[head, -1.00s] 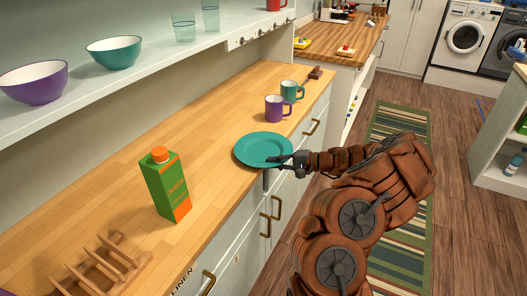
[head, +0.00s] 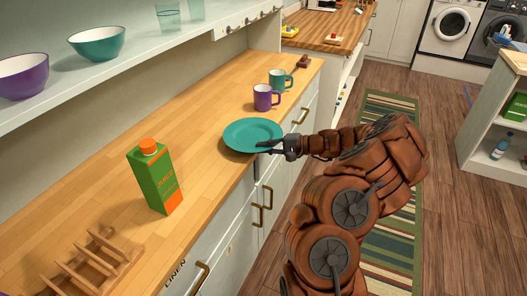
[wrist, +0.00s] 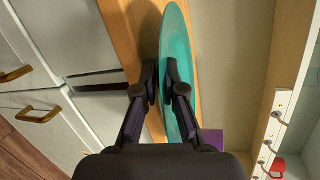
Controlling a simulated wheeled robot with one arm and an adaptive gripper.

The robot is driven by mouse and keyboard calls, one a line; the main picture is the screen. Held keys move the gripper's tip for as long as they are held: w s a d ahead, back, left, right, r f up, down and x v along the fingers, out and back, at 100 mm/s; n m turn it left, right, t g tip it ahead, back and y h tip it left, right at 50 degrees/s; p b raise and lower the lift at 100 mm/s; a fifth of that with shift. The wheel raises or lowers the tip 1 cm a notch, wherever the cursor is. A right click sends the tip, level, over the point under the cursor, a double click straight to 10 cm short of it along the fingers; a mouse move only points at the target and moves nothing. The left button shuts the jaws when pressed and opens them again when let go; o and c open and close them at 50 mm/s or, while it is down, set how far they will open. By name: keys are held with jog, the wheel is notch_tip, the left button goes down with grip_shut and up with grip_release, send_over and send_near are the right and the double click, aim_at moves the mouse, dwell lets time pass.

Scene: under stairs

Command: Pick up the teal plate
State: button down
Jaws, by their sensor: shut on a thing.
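The teal plate (head: 250,132) is at the front edge of the wooden counter, face up in the head view. It looks slightly above the counter, though the gap is hard to judge. My gripper (head: 268,147) reaches it from the right and is shut on its near rim. In the wrist view the plate (wrist: 180,45) shows nearly edge-on, with its rim between the two dark fingers (wrist: 163,82).
A purple mug (head: 262,99) and a teal mug (head: 278,80) stand behind the plate. A green juice carton (head: 152,178) and a wooden rack (head: 95,265) are to the left. A shelf with bowls (head: 97,43) hangs above the counter (head: 200,125).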

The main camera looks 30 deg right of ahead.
notch_tip(320, 180, up, 26)
jog(key=b, duration=0.3)
jog(key=shift+r, duration=0.1)
dwell(0.7)
jog(key=c, duration=1.8)
grip_release()
grip_shut()
